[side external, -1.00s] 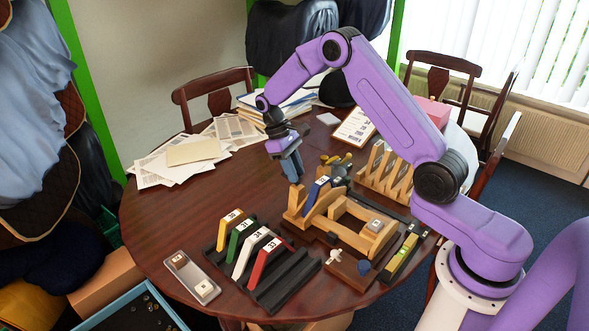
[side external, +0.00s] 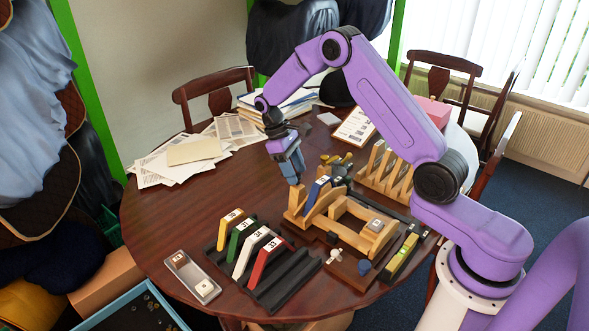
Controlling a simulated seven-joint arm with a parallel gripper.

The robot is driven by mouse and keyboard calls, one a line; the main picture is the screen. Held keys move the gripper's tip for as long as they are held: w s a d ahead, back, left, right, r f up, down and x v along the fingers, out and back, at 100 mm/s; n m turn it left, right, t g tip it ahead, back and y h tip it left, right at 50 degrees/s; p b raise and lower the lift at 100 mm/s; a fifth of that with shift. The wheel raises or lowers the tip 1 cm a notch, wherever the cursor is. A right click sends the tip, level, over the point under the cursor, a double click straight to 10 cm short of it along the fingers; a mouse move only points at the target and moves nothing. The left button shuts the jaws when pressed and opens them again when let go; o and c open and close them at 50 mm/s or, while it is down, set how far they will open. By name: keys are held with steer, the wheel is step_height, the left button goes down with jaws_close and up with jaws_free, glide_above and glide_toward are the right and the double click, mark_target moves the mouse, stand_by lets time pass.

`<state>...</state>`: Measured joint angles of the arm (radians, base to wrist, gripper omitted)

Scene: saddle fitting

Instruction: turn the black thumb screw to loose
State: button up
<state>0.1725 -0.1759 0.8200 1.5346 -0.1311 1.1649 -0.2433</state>
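A light wooden fixture (side external: 346,233) stands on the right half of the round table, with a blue numbered piece (side external: 317,191) leaning in its left part. A small dark knob (side external: 332,238) on the fixture's near side may be the black thumb screw; it is too small to be sure. My gripper (side external: 295,181) points down just above or beside the fixture's upper left end, left of the blue piece and apart from the dark knob. Its fingertips are too small to show whether they are open or touching anything.
A black rack (side external: 284,280) with several coloured numbered pieces stands left of the fixture. A grey tray (side external: 205,290) lies farther left. A pale knob (side external: 335,256) and a slatted wooden rack (side external: 385,172) flank the fixture. Papers (side external: 190,150) cover the back left; the left-middle tabletop is clear.

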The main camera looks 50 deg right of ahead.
steer(key=shift+r, duration=0.1)
steer(key=v, duration=1.7)
steer(key=shift+a+r, duration=0.15)
steer(key=shift+r, duration=0.05)
